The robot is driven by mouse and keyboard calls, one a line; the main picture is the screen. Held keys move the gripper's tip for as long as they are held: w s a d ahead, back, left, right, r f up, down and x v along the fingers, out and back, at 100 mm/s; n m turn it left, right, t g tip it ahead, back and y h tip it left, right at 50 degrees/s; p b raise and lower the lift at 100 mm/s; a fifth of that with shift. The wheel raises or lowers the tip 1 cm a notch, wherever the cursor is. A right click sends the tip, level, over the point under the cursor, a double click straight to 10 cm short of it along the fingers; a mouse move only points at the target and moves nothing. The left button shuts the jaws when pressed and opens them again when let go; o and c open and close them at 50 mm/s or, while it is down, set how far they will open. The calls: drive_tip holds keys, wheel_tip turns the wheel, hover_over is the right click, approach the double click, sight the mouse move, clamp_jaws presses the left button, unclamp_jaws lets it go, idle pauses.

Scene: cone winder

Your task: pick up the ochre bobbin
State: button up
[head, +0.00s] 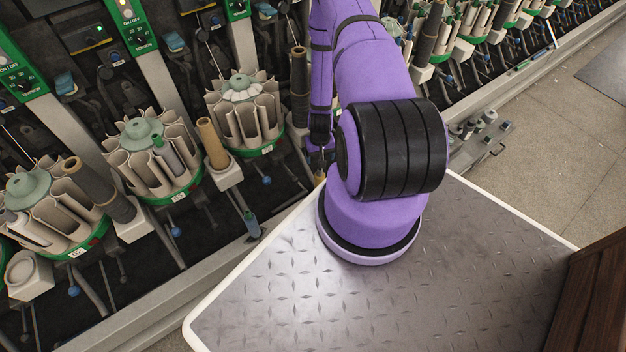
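An ochre bobbin (212,143) stands slightly tilted on a pale block in front of the winder, left of my arm. My gripper (321,150) is the dark end of my purple arm, right of this bobbin and apart from it. It points down beside the arm's big joint. A small ochre-brown piece (320,177) shows right below the gripper, mostly hidden; I cannot tell whether it is another bobbin or whether the gripper touches it. The fingers are too small and dark to show whether they are open or shut.
Fluted grey drums (244,115) with green bases line the winder. A dark brown bobbin (299,85) stands between the ochre bobbin and my arm. A grey-brown bobbin (97,188) leans at left. A metal rail (150,312) edges the machine. Open floor (545,130) lies at right.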

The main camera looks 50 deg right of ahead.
sight(320, 174)
wheel_tip(320, 174, down, 6)
drive_tip(key=shift+f, duration=0.2)
drive_tip(key=shift+s+d+f, duration=0.1)
drive_tip(key=shift+d+f, duration=0.05)
drive_tip(key=shift+f, duration=2.55)
drive_tip(key=shift+c, duration=0.5)
drive_tip(key=c, duration=0.8)
